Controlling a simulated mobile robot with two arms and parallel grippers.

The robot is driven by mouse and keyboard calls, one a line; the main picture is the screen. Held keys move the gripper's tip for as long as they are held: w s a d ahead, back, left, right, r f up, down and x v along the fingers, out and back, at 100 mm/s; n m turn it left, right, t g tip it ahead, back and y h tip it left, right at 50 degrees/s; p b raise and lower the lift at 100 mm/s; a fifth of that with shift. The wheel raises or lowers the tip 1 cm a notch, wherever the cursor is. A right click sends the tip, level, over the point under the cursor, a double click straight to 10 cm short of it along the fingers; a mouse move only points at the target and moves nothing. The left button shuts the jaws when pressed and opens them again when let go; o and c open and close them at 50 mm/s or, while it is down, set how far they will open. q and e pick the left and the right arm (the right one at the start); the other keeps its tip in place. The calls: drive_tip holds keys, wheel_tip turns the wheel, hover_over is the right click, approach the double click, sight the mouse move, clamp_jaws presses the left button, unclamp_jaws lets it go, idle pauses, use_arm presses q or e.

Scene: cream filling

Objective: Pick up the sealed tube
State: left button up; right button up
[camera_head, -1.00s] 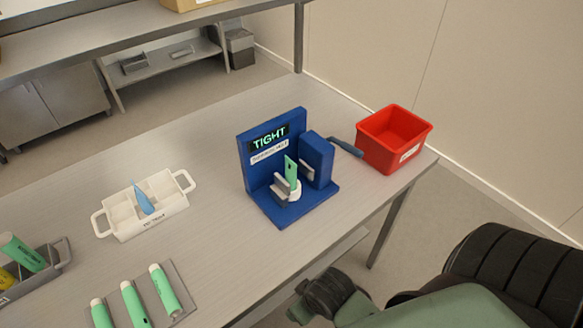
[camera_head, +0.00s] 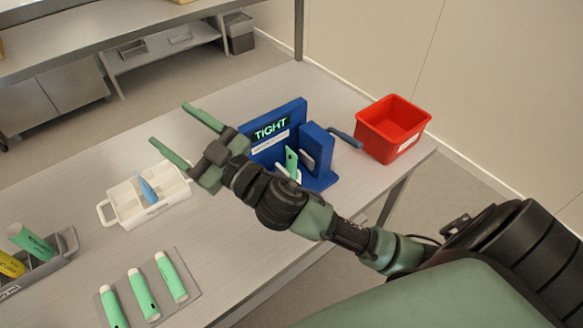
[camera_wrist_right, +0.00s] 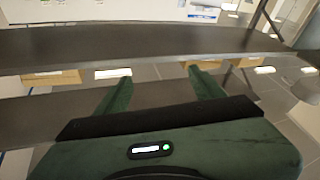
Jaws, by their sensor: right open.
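A green tube (camera_head: 291,163) stands upright in the blue sealing machine (camera_head: 317,148), whose display reads TIGHT. My right arm partly hides the machine's left side and base. My right gripper (camera_head: 170,123) is open and empty. My left gripper is not in view.
A red bin (camera_head: 392,128) stands right of the machine. The white tray (camera_head: 126,218) holds a blue piece. Three green tubes lie on a grey mat (camera_head: 190,262) at the front. A grey caddy (camera_head: 66,243) with tubes is at left.

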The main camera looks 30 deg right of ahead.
drive_tip(key=s+a+r+n+g+y, duration=0.1)
drive_tip(key=a+r+n+g+y, duration=0.2)
drive_tip(key=a+n+y, duration=0.25)
drive_tip(key=n+g+h, duration=0.6)
drive_tip(key=g+h, duration=0.8)
drive_tip(key=g, duration=0.2)
hover_over(291, 161)
drive_tip(key=shift+m, duration=0.25)
drive_tip(key=f, duration=1.1)
drive_tip(key=d+f, duration=0.1)
drive_tip(key=f, duration=0.5)
drive_tip(key=shift+w, duration=0.3)
drive_tip(key=shift+d+f, duration=0.15)
drive_tip(key=shift+d, duration=0.1)
drive_tip(key=f+p, duration=0.1)
drive_tip(key=f, duration=0.1)
drive_tip(key=f+p, duration=0.1)
drive_tip(key=f, duration=0.1)
drive_tip(key=f+p, duration=0.1)
drive_tip(key=f, duration=0.1)
drive_tip(key=shift+w+a+f+p, duration=0.1)
drive_tip(key=shift+a+f+p, duration=0.05)
drive_tip(key=shift+a+p, duration=0.25)
drive_tip(key=shift+f, duration=0.45)
drive_tip(key=shift+c, duration=0.2)
